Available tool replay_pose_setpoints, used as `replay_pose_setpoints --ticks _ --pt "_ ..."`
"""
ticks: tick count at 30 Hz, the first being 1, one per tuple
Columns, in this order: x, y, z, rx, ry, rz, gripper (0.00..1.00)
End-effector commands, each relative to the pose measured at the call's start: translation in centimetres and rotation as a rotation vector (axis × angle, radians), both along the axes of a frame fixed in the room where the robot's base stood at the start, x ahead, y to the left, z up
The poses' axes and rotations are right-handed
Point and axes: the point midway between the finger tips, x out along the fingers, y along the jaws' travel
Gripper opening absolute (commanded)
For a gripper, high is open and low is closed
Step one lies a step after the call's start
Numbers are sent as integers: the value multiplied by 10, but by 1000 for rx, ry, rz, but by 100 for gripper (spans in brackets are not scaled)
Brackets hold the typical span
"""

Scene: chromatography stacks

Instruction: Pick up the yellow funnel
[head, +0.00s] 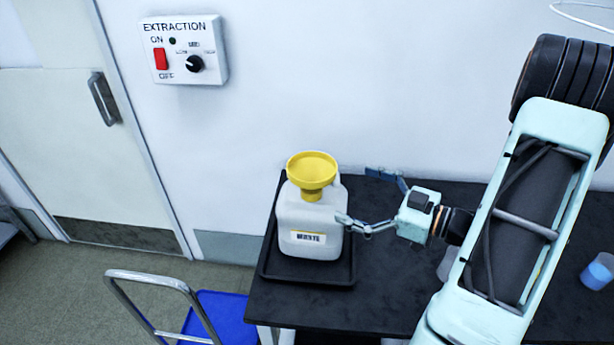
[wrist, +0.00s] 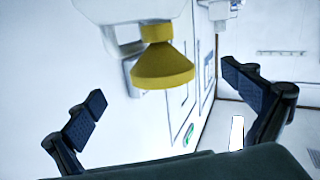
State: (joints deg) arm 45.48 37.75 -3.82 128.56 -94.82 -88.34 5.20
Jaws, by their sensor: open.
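The yellow funnel (head: 312,172) sits upright in the neck of a white waste container (head: 295,215), wide mouth up. In the wrist view the funnel (wrist: 162,66) appears upside down, between the two finger lines and beyond the fingertips. My gripper (head: 357,196) is open and empty, to the right of the container, with its fingers spread toward the funnel. One fingertip overlaps the container's right side in the head view; I cannot tell if it touches. In the wrist view both finger pads (wrist: 165,97) stand apart from the funnel.
The container stands in a black tray (head: 284,277) on a black bench (head: 370,305). A clear beaker (head: 447,264) is partly behind my arm, and a beaker of blue liquid (head: 598,271) stands far right. A blue trolley (head: 222,318) is at front left. A wall lies behind.

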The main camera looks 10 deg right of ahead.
Motion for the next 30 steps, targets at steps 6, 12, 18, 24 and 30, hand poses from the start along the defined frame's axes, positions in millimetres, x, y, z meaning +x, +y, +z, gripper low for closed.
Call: replay_pose_setpoints --ticks 6,12,18,24,30 --pt "0 7 12 171 42 -16 100" --pt "23 31 13 169 42 -14 100" --pt "35 43 12 167 43 -15 100" --pt "53 62 15 168 42 -13 100" --pt "69 78 13 166 41 -15 100"
